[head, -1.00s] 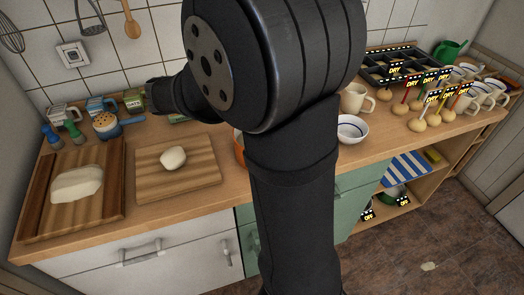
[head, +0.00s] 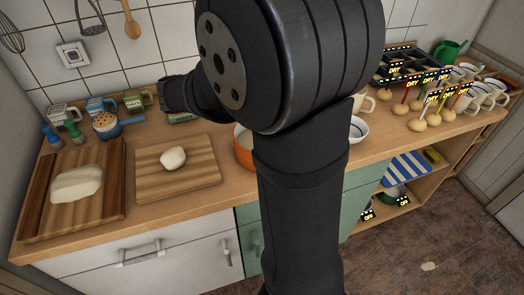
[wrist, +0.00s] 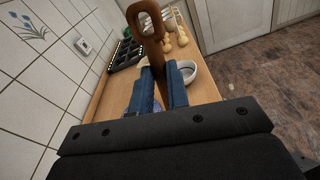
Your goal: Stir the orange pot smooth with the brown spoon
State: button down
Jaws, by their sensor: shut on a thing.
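The orange pot (head: 243,150) stands on the wooden counter in the head view. Only its left side shows; my arm covers the rest, so its contents are hidden. The brown spoon (wrist: 146,22) shows in the wrist view, its handle end with a hole pointing up. My gripper (wrist: 162,82) is shut on the spoon's handle between its blue fingers. The spoon's lower end is hidden, so I cannot tell whether it is in the pot. My arm hides the fingers in the head view.
A cutting board with a dough ball (head: 173,158) lies left of the pot. A white bowl with a blue rim (head: 358,130) is to the right, partly covered by my arm. Mugs (head: 484,95) and tagged round items (head: 433,119) crowd the right end.

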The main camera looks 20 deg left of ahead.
jog(key=shift+r, duration=0.1)
notch_tip(320, 180, up, 10)
dwell(0.8)
dwell(0.3)
